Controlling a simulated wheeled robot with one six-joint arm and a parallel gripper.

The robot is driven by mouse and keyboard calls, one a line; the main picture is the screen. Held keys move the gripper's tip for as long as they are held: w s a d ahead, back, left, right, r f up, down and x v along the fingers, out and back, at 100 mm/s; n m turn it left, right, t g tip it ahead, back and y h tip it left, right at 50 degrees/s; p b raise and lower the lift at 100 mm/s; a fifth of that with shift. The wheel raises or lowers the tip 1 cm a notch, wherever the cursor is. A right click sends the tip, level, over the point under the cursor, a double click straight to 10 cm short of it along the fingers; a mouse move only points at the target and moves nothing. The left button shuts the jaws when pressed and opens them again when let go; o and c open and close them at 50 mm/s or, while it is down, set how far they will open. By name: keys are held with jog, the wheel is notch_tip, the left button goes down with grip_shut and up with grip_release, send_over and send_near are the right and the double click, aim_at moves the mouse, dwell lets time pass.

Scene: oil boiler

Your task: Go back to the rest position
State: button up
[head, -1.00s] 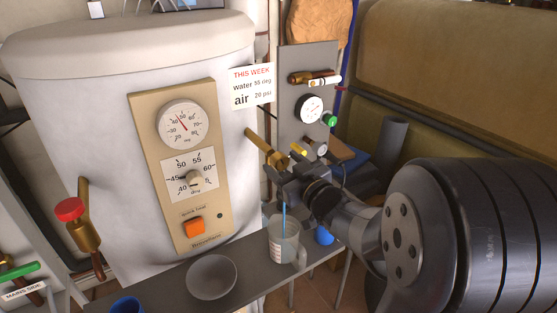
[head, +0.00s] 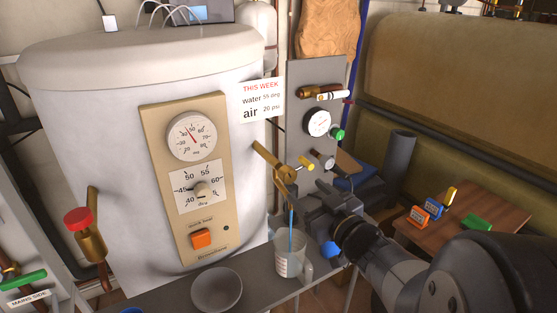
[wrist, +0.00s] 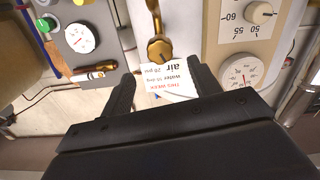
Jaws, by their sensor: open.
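My gripper (head: 297,205) is open, with nothing seen between its fingers. In the wrist view my two dark fingers (wrist: 162,82) are spread, with the tap (wrist: 160,48) and the white note (wrist: 170,80) beyond the gap. A thin blue vertical streak runs down from beside the tap into a clear jug (head: 289,265). The gripper partly hides the tap's lower end.
The white boiler (head: 90,150) stands at left, with a beige dial panel (head: 211,240). A grey bowl (head: 217,289) stands on the narrow shelf (head: 165,290). A wooden table (head: 430,240) with coloured blocks is at right. A gauge panel (head: 305,80) stands behind the gripper.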

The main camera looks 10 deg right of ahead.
aim_at(291, 178)
jog(key=x, duration=1)
jog(key=shift+w+a+p, duration=0.1)
jog(key=shift+w+p, duration=0.2)
jog(key=shift+p, duration=0.05)
jog(key=shift+m+p, duration=0.35)
jog(key=shift+m, duration=0.25)
jog(key=shift+s, duration=0.1)
jog(key=shift+f+b, duration=0.15)
jog(key=shift+b, duration=0.25)
